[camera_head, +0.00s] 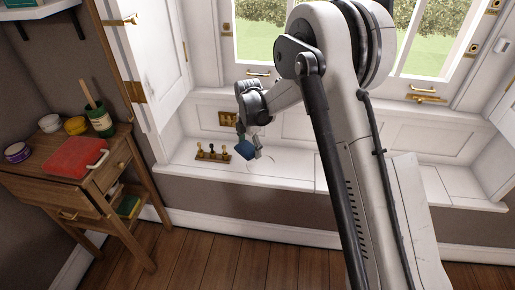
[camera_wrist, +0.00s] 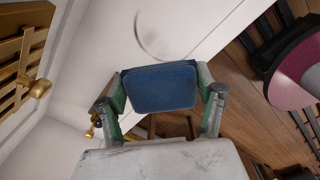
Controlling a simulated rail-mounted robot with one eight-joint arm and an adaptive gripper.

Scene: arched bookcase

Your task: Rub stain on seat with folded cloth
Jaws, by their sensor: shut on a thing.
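My gripper (camera_head: 248,149) is over the white window seat (camera_head: 290,179) in the head view, shut on a folded blue cloth (camera_head: 244,150). In the wrist view the cloth (camera_wrist: 160,87) is held between my two green-padded fingers. A faint grey curved stain (camera_wrist: 150,38) shows on the white seat just beyond the cloth in the wrist view. The cloth appears apart from the stain there; whether it touches the seat I cannot tell. In the head view the stain is too faint to place surely near my gripper.
A wooden side table (camera_head: 40,187) at left bears a red item (camera_head: 76,157), jars and a green pot (camera_head: 100,122). A pink round surface (camera_wrist: 300,72) shows at right in the wrist view.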

